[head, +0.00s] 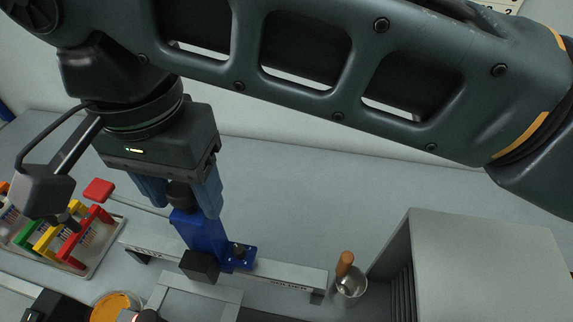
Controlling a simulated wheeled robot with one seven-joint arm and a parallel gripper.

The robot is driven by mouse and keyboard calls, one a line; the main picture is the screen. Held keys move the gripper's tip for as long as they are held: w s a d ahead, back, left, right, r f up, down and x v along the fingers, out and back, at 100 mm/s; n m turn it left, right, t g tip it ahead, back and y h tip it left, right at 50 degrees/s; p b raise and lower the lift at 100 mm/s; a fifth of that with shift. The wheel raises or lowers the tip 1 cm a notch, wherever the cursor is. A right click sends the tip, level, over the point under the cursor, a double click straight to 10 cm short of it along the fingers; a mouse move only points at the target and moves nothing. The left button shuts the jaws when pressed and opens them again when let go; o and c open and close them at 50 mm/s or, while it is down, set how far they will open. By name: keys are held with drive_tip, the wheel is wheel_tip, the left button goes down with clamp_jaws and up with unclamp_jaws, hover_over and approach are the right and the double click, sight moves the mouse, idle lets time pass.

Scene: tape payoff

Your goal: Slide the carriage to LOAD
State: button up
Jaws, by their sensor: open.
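The blue carriage (199,232) sits near the middle of a pale horizontal rail (285,278). A dark knob (180,196) stands on top of the carriage. My gripper (182,203) is open and points down, its two blue fingers on either side of the knob in this view. I cannot tell whether either finger touches the knob or the carriage. Small dark labels mark the rail left and right of the carriage, but they are too small to read surely, so I cannot tell which is LOAD.
A tray (97,262) with red, yellow and green handled items lies at left, near a red paddle (99,190). A metal cup (351,283) with a wooden-handled tool stands past the rail's right end, beside a large grey box (480,262). A black block (200,266) sits before the carriage.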

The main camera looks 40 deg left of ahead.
wheel_tip(320, 180, up, 3)
drive_tip(key=p, duration=0.3)
drive_tip(key=shift+f, duration=0.15)
drive_tip(key=shift+r, duration=2.15)
drive_tip(key=shift+s, duration=0.1)
